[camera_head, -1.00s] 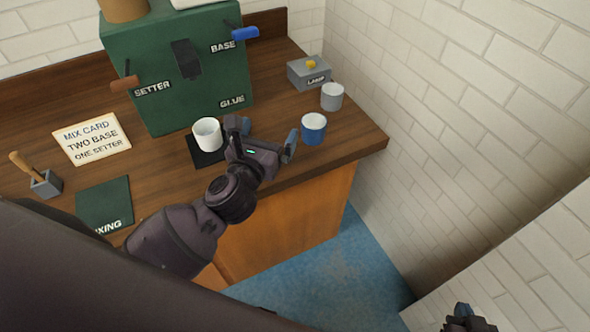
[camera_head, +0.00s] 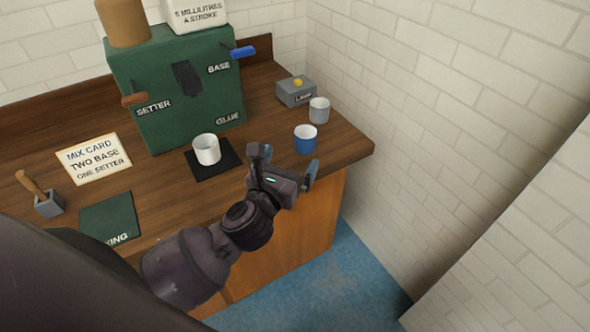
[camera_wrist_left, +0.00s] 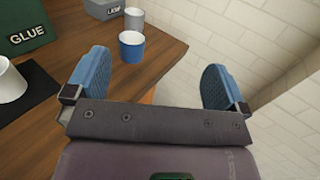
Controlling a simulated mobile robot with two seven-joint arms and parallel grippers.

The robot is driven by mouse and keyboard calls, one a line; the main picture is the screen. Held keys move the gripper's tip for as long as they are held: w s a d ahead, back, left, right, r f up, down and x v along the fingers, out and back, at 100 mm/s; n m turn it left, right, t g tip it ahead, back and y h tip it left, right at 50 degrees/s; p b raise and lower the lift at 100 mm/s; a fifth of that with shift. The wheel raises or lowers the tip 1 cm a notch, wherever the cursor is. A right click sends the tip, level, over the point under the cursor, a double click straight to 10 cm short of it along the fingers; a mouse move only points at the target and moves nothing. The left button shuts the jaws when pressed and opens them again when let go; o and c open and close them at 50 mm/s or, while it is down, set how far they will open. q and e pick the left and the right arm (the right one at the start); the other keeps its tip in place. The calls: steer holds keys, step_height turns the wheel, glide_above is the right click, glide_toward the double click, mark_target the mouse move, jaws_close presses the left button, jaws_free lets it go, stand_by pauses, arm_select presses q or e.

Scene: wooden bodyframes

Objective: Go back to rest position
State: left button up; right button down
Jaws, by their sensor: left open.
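My left gripper (camera_head: 285,168) is open and empty at the front edge of the wooden counter, just in front of the black pad. In the left wrist view its two blue fingertips (camera_wrist_left: 157,82) stand wide apart with nothing between them. A white cup (camera_head: 206,150) stands upright on the black pad (camera_head: 228,160), apart from the gripper. A blue cup (camera_head: 305,140) and a grey cup (camera_head: 319,110) stand to the right, near the counter's right end. My right gripper is not in the head view now.
A green dispenser (camera_head: 150,70) marked setter, base and glue stands at the back. A mix card (camera_head: 93,158), a grey holder with a wooden-handled tool (camera_head: 47,205), a green mixing mat (camera_head: 108,220) and a grey lamp box (camera_head: 295,92) are on the counter (camera_head: 190,195). A tiled wall (camera_head: 440,130) rises at right.

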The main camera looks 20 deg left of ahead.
arm_select(q)
steer(key=shift+s+d, duration=0.15)
steer(key=shift+d, duration=0.1)
stand_by(0.5)
